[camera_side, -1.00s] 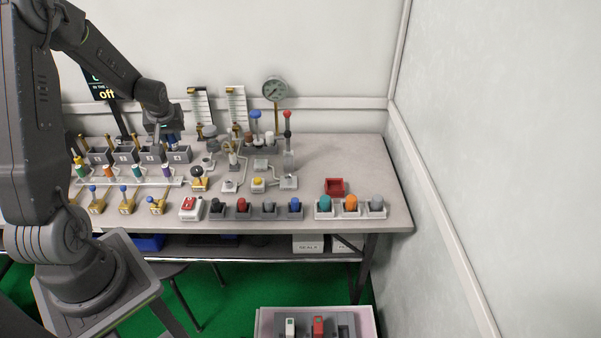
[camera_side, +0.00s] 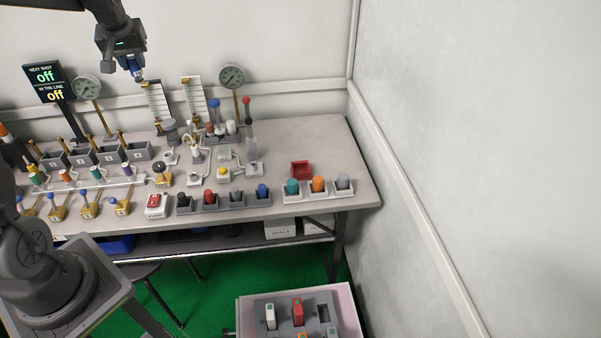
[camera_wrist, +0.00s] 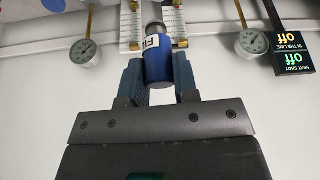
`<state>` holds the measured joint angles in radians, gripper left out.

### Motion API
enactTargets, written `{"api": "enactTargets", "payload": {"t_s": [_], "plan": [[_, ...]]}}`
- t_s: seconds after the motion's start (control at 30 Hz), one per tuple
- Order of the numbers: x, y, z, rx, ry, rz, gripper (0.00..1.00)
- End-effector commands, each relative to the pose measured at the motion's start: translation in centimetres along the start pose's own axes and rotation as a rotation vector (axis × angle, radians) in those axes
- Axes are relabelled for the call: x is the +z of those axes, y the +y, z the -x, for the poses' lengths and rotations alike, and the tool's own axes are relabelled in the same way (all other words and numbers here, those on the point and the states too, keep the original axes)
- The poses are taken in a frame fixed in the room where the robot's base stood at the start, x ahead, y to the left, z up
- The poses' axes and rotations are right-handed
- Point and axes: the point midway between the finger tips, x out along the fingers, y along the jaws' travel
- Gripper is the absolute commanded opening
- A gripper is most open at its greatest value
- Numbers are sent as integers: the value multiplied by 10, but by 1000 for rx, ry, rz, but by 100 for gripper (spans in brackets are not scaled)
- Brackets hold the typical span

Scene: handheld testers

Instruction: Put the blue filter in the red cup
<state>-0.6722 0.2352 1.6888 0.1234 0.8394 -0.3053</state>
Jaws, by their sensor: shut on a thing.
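My gripper (camera_side: 130,60) is raised high above the back of the bench, at the upper left of the side view. In the wrist view my gripper (camera_wrist: 158,72) is shut on the blue filter (camera_wrist: 158,70), a blue cylinder with a grey end and a white label. The filter also shows below my gripper in the side view (camera_side: 134,69), clear of the bench. A small red open square container (camera_side: 300,170) stands on the bench's right part, far to the right of my gripper. A red-topped piece (camera_side: 210,197) sits in the front row.
Numbered grey bins (camera_side: 111,154) stand at the bench's left. Upright scales (camera_side: 194,100) and gauges (camera_side: 232,76) rise at the back. Colored knobs (camera_side: 318,184) line the front right. A pale tray (camera_side: 250,318) is below in front.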

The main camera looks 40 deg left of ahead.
Motion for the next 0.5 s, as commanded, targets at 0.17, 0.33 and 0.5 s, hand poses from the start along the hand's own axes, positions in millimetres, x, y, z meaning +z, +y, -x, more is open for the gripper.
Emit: {"api": "enactTargets", "payload": {"t_s": [0.17, 0.33, 0.5], "plan": [[-5, 74, 0, 49, 0, -119, 2], [6, 161, 6, 104, 1, -252, 2], [33, 244, 16, 157, 1, -380, 2]]}}
